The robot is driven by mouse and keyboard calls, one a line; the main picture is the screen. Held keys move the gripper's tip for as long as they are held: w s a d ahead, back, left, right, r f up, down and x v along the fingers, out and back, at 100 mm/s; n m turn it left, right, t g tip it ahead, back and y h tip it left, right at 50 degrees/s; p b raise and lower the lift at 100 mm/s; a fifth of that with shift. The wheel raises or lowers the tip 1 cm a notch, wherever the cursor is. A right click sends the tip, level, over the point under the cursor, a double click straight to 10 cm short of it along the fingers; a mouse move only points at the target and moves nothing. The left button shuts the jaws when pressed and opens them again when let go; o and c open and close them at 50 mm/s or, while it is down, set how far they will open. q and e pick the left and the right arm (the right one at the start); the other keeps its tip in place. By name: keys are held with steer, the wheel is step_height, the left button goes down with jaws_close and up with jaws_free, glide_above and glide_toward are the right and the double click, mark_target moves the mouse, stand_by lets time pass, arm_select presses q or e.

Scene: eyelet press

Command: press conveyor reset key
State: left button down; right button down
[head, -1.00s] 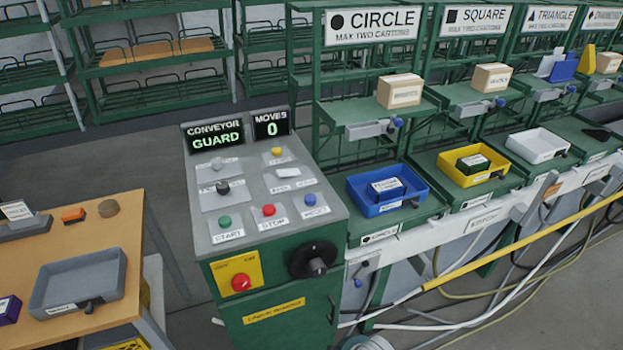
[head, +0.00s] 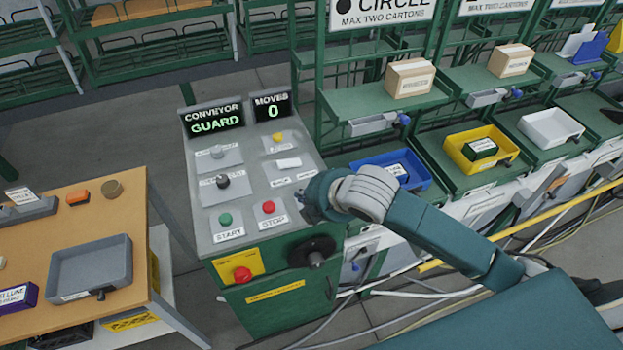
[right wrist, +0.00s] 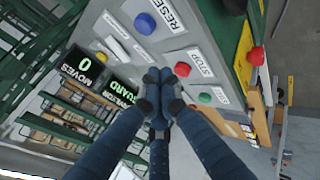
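The grey sloped control panel (head: 208,233) stands on a green cabinet. Its display (head: 215,122) reads CONVEYOR GUARD, and a second display (head: 272,106) reads MOVES 0. The blue key labelled RESET (right wrist: 145,24) shows in the right wrist view; in the head view my right gripper hides it. My right gripper (head: 312,200) is over the panel's right edge, right of the red STOP button (head: 268,207). In the right wrist view its fingers (right wrist: 159,76) are together and empty, with the RESET key off to one side. I cannot tell the fingers' height above the panel. My left gripper is out of view.
A green START button (head: 225,219), a black knob (head: 223,181), a yellow button (head: 277,138) and a red emergency button (head: 242,274) are nearby. A black rotary handle (head: 315,254) juts from the cabinet front. A wooden table (head: 130,215) stands left; a blue tray (head: 422,177) sits right.

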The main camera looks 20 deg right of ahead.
steer(key=w+d+r+n, duration=0.3)
steer(key=w+r, duration=0.2)
steer(key=shift+w+d+n+t, duration=0.2)
steer(key=shift+d+n+t, duration=0.1)
steer(key=shift+w+f, duration=0.1)
steer(key=shift+f, duration=0.05)
step_height(320, 180, down, 7)
steer(key=b, duration=0.8)
steer(key=shift+f, duration=0.8)
